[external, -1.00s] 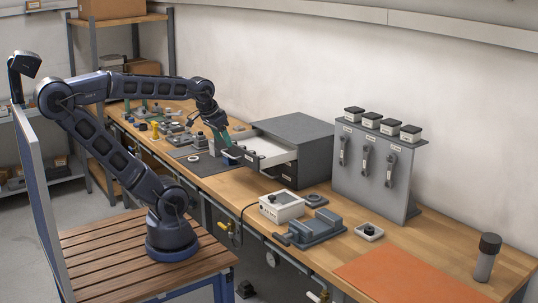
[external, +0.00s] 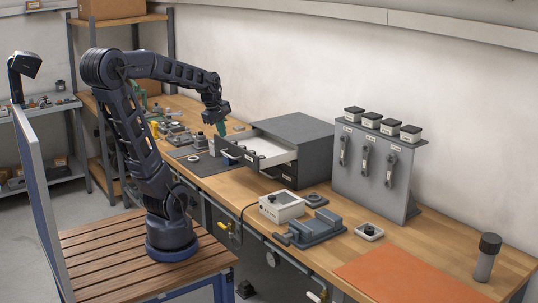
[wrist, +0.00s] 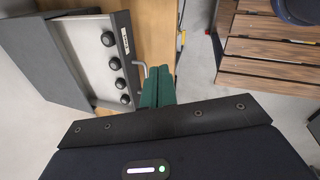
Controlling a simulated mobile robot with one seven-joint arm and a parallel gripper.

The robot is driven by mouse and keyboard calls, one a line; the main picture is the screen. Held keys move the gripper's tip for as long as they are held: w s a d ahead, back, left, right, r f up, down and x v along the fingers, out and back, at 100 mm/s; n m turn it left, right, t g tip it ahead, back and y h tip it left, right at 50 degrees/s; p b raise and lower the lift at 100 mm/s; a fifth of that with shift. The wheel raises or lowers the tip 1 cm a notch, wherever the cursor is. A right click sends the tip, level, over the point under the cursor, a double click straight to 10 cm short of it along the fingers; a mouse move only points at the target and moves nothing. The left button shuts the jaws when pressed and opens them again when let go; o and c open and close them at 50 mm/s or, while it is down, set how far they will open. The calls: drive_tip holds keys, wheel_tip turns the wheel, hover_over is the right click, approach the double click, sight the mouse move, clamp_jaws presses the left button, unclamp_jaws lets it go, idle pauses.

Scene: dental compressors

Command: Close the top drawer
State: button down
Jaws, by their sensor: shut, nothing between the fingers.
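The top drawer (external: 272,158) of the grey cabinet (external: 300,130) is pulled out, with its pale inside showing. In the wrist view the open drawer (wrist: 92,72) holds several round black-topped items in a row. Its dark front carries a label and a bent metal handle (wrist: 140,68). My gripper (external: 221,130) is above and just beyond the drawer front at its left end, pointing down. Its green fingers (wrist: 158,82) are shut and empty, beside the handle in the wrist view; I cannot tell whether they touch it. The lower drawer (external: 290,182) appears closed.
A white box with a knob (external: 282,207) and a grey vise-like device (external: 312,230) stand in front of the cabinet. A grey stand with hanging tools (external: 375,170) is to its right. A dark mat (external: 205,164) and small parts lie to the left.

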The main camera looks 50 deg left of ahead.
drive_tip(key=a+f+n, duration=0.3)
drive_tip(key=a+n, duration=0.9)
drive_tip(key=n, duration=0.3)
drive_tip(key=w+f, duration=0.7)
drive_tip(key=f, duration=0.4)
drive_tip(key=shift+a+n+g, duration=0.2)
drive_tip(key=shift+n+g, duration=0.1)
drive_tip(key=shift+n, duration=0.1)
drive_tip(key=shift+w, duration=0.15)
